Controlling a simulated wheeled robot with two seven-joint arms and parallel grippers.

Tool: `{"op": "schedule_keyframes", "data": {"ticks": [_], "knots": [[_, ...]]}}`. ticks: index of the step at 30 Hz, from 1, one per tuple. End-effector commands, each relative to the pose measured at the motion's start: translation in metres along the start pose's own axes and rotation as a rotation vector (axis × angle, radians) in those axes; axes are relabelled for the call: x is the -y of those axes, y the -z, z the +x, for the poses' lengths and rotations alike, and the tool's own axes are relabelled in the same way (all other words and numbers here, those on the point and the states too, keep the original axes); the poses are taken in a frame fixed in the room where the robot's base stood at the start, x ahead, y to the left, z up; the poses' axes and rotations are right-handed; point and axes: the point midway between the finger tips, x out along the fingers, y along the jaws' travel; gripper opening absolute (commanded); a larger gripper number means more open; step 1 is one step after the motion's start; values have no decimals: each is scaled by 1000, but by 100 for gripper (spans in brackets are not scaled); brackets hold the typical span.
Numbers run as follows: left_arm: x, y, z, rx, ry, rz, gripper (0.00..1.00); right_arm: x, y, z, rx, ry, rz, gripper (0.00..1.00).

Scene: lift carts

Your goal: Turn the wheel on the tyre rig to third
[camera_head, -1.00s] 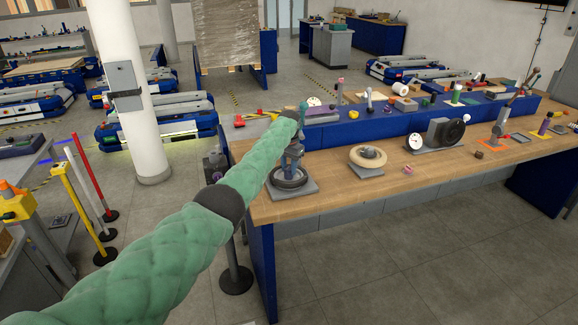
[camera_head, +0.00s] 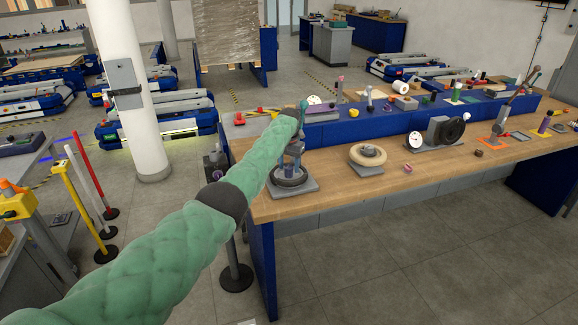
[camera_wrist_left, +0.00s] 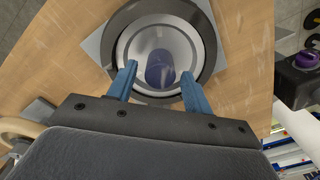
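A wheel with a black tyre (camera_head: 289,176) lies flat on a square grey plate (camera_head: 308,187) at the near left of the wooden bench. In the left wrist view the black tyre (camera_wrist_left: 208,42) surrounds a silver rim (camera_wrist_left: 135,45) with a dark purple-blue hub (camera_wrist_left: 160,68) in the middle. My left gripper (camera_head: 291,163) points down over this wheel. Its two blue fingers (camera_wrist_left: 158,72) are apart, one on each side of the hub; I cannot tell whether they touch it. No third-position marking is readable. My right gripper is not in view.
A cream ring on a grey plate (camera_head: 369,171) lies to the right on the bench. Further right stand a white dial (camera_head: 414,140) and an upright black wheel (camera_head: 447,130). A blue raised shelf (camera_head: 365,130) with several small items runs behind. Bare wood lies between.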

Motion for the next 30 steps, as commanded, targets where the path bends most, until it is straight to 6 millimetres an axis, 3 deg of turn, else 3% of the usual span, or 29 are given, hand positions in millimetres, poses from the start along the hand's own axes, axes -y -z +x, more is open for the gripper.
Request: {"op": "schedule_keyframes", "data": {"ticks": [11,13,24,30], "knots": [[0,0,-3,0,0,1,53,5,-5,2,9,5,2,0],[0,0,-9,-1,0,1,53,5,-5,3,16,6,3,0],[0,1,-60,-1,0,0,53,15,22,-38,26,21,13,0],[0,0,-75,0,-1,0,53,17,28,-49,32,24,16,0]]}}
